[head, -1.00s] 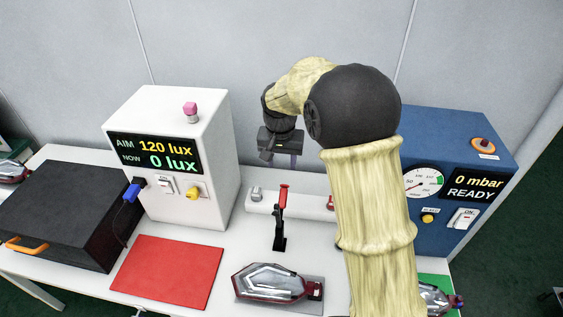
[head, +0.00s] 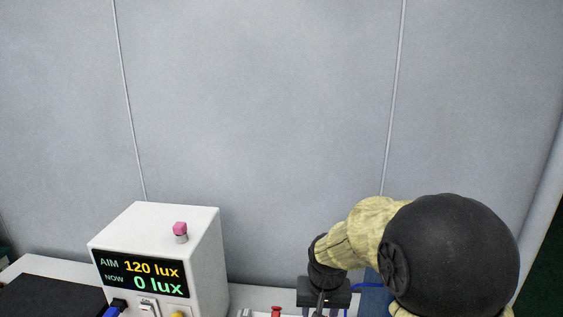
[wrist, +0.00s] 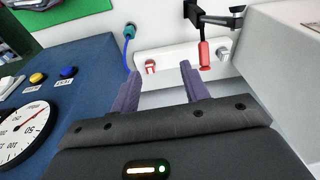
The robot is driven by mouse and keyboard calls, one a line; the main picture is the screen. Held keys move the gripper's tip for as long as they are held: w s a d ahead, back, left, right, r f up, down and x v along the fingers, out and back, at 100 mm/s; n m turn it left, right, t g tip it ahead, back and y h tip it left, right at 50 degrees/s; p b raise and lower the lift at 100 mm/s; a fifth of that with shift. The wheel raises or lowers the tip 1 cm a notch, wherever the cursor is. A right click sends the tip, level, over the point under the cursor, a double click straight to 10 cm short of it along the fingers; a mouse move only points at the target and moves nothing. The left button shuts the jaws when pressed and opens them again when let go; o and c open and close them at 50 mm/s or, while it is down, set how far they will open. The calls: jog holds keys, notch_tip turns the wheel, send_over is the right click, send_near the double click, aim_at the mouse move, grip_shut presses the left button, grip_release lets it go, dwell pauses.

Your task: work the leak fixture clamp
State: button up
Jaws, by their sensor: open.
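The leak fixture clamp shows in the wrist view as a black lever linkage with a red handle (wrist: 204,55), beside a white fixture bar (wrist: 178,58). In the head view only the red tip of the handle (head: 276,312) shows at the bottom edge; the rest is out of frame. My gripper (wrist: 160,68) is open and empty, its two purple-grey fingers apart. In the wrist view the handle lies beyond and to the right of the fingertips, not between them. In the head view my gripper (head: 322,304) is to the right of the handle tip.
A blue box with a gauge (wrist: 25,135) stands left in the wrist view, with blue and yellow buttons. A blue hose (wrist: 127,50) runs beside the white bar. The white lux box (head: 155,260) stands left of my arm in the head view, reading 0 lux.

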jog(key=s+d+f, duration=0.1)
jog(key=s+d, duration=0.2)
jog(key=s, duration=0.3)
jog(key=s+d, duration=0.3)
jog(key=s, duration=0.3)
jog(key=shift+s+d+f+n+t, duration=0.2)
jog(key=shift+d+f+n+t, duration=0.1)
jog(key=shift+f, duration=0.05)
jog(key=w+a+g+p, duration=0.1)
jog(key=w+a, duration=0.7)
jog(key=w, duration=0.4)
jog(key=w+a+r+m+g, duration=0.1)
jog(key=w+a, duration=0.8)
jog(key=w, duration=0.3)
jog(key=shift+w+g+p, duration=0.3)
jog(key=shift+w+p, duration=0.1)
jog(key=shift+a, duration=0.1)
notch_tip(320, 180, down, 17)
jog(key=p, duration=0.4)
jog(key=shift+f, duration=0.15)
